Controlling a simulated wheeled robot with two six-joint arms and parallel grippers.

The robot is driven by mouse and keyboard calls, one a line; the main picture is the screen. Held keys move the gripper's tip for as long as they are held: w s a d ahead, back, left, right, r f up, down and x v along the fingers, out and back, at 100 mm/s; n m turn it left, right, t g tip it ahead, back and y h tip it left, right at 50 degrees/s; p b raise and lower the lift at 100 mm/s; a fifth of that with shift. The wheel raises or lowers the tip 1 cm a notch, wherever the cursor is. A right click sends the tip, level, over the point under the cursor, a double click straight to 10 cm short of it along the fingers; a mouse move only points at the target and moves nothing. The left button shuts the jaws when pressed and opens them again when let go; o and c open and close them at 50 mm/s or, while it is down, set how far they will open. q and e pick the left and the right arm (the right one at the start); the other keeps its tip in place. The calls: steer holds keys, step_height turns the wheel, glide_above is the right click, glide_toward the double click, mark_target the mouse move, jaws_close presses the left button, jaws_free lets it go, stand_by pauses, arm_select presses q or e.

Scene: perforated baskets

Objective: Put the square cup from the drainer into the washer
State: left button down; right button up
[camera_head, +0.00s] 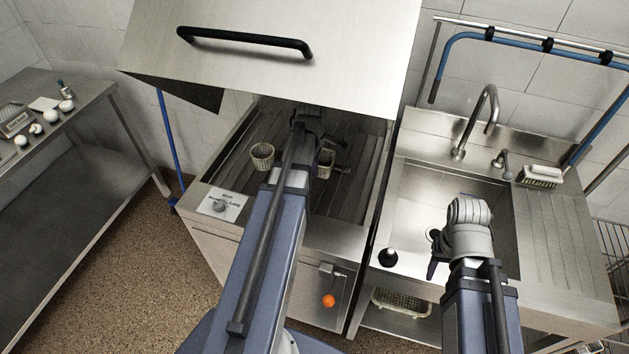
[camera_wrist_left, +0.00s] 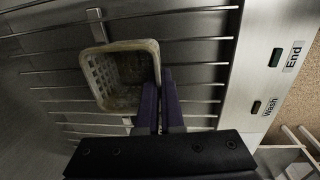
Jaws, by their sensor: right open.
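The square cup (camera_head: 325,163) is a beige perforated basket on the slatted rack inside the open washer (camera_head: 232,240). It is partly hidden behind my left arm in the head view. In the left wrist view the square cup (camera_wrist_left: 125,75) sits over the rack bars with its opening facing the camera. My left gripper (camera_wrist_left: 160,100) has its fingers close together at the cup's right wall, one inside and one outside, pinching it. In the head view my left gripper (camera_head: 314,150) is inside the washer. My right gripper (camera_head: 437,258) is open and empty over the sink's front edge.
A round perforated basket (camera_head: 262,155) stands on the washer rack to the left. The raised hood (camera_head: 270,70) hangs above the rack. The sink (camera_head: 450,195) with tap (camera_head: 485,120) and ribbed drainer (camera_head: 560,235) is at the right.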

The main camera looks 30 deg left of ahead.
arm_select(q)
steer(key=shift+f+b, duration=1.8)
steer(key=shift+b, duration=0.05)
steer(key=shift+f, duration=0.15)
steer(key=c, duration=1.1)
jaws_free()
steer(key=shift+o, duration=0.2)
step_height(320, 180, up, 12)
steer(key=s+p, duration=0.1)
steer(key=p, duration=1.1)
steer(key=shift+s+d+r, duration=0.15)
steer(key=shift+s+r, duration=0.05)
steer(key=shift+s, duration=0.05)
steer(key=shift+f, duration=0.1)
